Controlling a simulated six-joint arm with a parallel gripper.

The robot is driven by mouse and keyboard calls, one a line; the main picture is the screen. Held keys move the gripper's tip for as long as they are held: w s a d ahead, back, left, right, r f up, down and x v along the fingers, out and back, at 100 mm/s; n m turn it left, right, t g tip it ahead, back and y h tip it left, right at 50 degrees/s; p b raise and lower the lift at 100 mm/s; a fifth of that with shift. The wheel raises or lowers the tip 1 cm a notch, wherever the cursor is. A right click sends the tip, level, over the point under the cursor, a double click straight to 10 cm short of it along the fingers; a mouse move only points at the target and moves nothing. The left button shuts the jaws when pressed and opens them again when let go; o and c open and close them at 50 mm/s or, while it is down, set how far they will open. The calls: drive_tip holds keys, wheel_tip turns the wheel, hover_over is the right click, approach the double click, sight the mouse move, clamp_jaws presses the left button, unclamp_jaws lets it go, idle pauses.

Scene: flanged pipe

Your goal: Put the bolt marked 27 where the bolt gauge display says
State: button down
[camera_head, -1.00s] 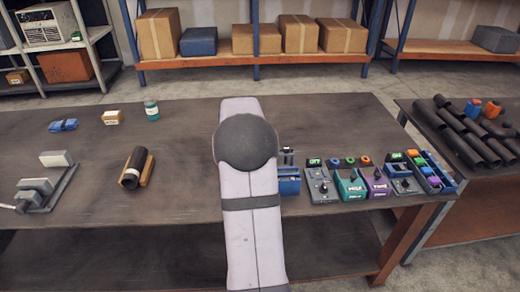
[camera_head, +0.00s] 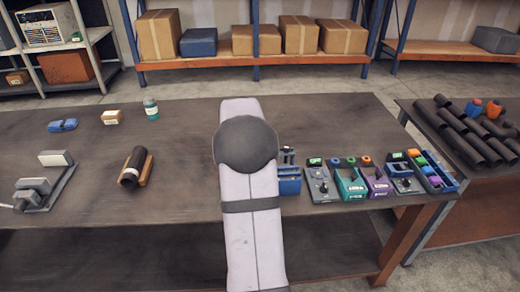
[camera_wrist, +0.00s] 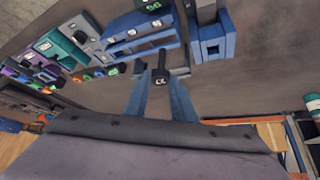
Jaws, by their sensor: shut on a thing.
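In the wrist view my gripper (camera_wrist: 161,72) is shut on a dark bolt (camera_wrist: 160,79). The bolt's head carries a light mark that looks like 27 upside down. A blue rack (camera_wrist: 145,42) with small white labels lies just beyond the fingertips, and a small display with green digits (camera_wrist: 153,7) is past it; I cannot read the digits for sure. Whether the bolt touches the rack, I cannot tell. In the head view my arm hides most of the gripper; part of the blue rack (camera_head: 289,186) shows to the arm's right.
A black pipe (camera_head: 136,166) on a wooden cradle lies left. The table between pipe and arm is clear.

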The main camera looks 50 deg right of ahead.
drive_tip(key=shift+f+b, duration=0.8)
drive_tip(key=shift+f, duration=0.15)
drive_tip(key=shift+f, duration=0.15)
drive_tip(key=shift+f+b, duration=1.5)
drive_tip(key=shift+b, duration=0.35)
drive_tip(key=shift+f+b, duration=1.2)
drive_tip(key=shift+f, duration=0.05)
drive_tip(key=c, duration=1)
unclamp_jaws()
drive_tip(key=shift+r, duration=0.1)
drive_tip(key=shift+r+p, duration=2.3)
drive_tip(key=shift+r, duration=1.15)
